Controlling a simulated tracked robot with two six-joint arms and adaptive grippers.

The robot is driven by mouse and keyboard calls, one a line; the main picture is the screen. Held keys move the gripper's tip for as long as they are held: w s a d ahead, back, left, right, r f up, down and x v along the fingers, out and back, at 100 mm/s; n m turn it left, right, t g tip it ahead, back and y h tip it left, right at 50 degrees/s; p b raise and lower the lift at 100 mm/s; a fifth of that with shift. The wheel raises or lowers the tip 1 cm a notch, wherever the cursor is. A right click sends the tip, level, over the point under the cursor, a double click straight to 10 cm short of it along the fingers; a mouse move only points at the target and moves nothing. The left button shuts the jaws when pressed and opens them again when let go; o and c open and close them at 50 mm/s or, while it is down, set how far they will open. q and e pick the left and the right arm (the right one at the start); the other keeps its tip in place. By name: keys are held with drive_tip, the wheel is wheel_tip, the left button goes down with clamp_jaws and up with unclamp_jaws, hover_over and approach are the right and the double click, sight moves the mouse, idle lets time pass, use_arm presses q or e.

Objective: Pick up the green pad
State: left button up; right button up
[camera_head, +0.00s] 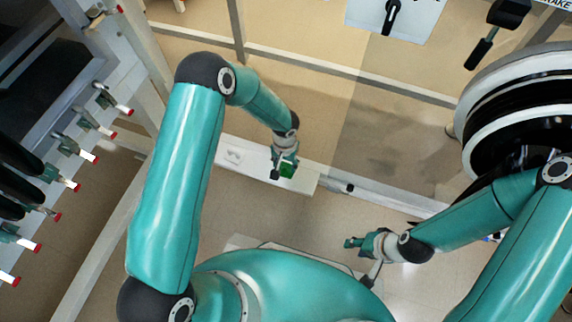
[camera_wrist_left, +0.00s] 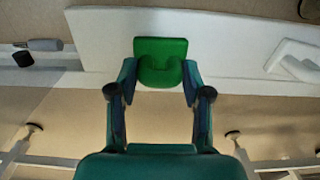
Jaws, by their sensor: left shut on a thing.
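The green pad (camera_head: 287,170) is at the tip of my left gripper (camera_head: 283,166) in the head view, over a white ledge. In the left wrist view the green pad (camera_wrist_left: 161,62) sits between the two fingertips of my left gripper (camera_wrist_left: 160,80), with a finger touching each side. The left gripper is shut on it. I cannot tell whether the pad still touches the ledge. My right gripper (camera_head: 358,243) is low over the floor, apart from the pad; its finger opening is too small to tell.
The white ledge (camera_head: 305,180) carries a small white fitting (camera_head: 234,156) left of the pad. A dark-tipped cylinder (camera_head: 338,186) lies to the right. A row of red-tipped clamps (camera_head: 80,155) lines the left. A large round black-and-white port (camera_head: 520,120) stands at right.

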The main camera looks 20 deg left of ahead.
use_arm(q)
wheel_tip(320, 180, up, 19)
drive_tip(key=p, duration=0.6)
drive_tip(key=shift+f, duration=0.15)
